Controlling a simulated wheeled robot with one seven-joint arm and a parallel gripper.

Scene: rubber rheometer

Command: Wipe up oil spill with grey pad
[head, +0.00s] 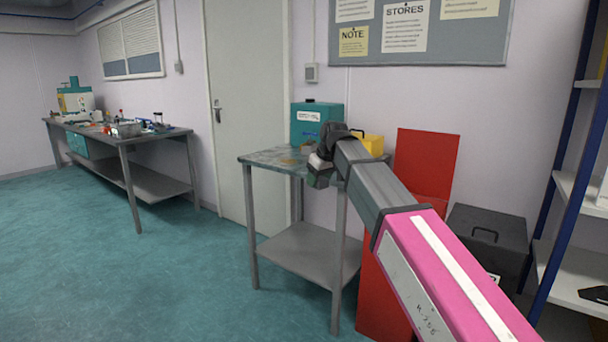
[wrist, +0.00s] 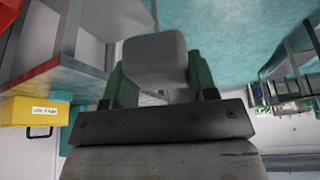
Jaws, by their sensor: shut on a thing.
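My gripper (head: 317,174) is at the front edge of the small metal table (head: 262,158), at about tabletop height. In the wrist view my gripper (wrist: 155,82) has its green fingers shut on a grey pad (wrist: 153,58), which sits between them. In the head view the pad (head: 320,161) shows only as a small pale patch by the fingers. A brownish patch (head: 291,162) shows on the tabletop just left of my gripper; it may be the oil spill, but it is too small to be sure. My arm hides the table's right part.
A teal box (head: 317,116) and a yellow box (head: 374,144) stand at the table's back. A red bin with raised lid (head: 427,165) and a dark case (head: 487,236) stand to the right, beside blue shelving (head: 570,150). A cluttered workbench (head: 130,180) is far left. The floor between is clear.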

